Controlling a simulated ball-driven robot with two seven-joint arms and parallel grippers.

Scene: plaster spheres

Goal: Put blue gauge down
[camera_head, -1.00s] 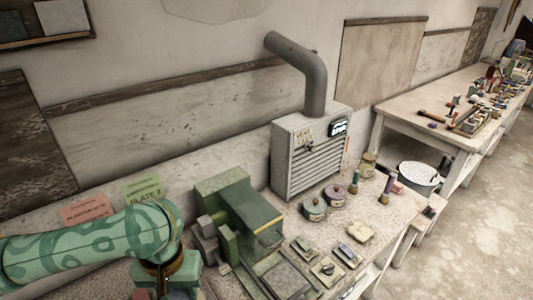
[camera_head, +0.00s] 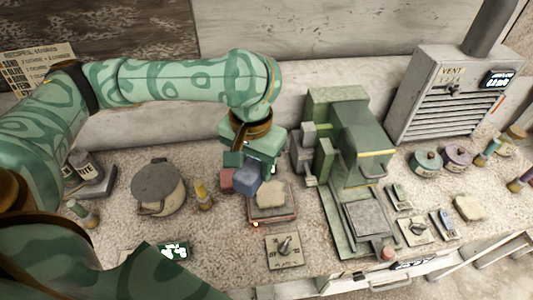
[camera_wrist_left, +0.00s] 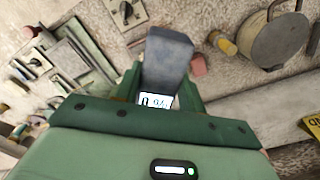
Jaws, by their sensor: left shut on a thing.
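The blue gauge (camera_head: 246,181), a blue-grey block, is held in my left gripper (camera_head: 251,162), whose green jaws are shut on it. It hangs beside and slightly over the left edge of a reddish-rimmed plate (camera_head: 286,216) with a pale slab on it; I cannot tell whether it touches anything. In the left wrist view the gauge (camera_wrist_left: 167,60) juts out between the jaws, with a small lit display (camera_wrist_left: 157,100) at its near end. A pink block (camera_head: 226,180) shows just left of the gauge. My right gripper is not in view.
A lidded pot (camera_head: 158,188) and a yellow-topped bottle (camera_head: 203,196) stand to the left. A green press (camera_head: 350,140) stands to the right. A switch plate (camera_head: 285,249) lies in front of the reddish-rimmed plate. Bare bench shows between the bottle and the switch plate.

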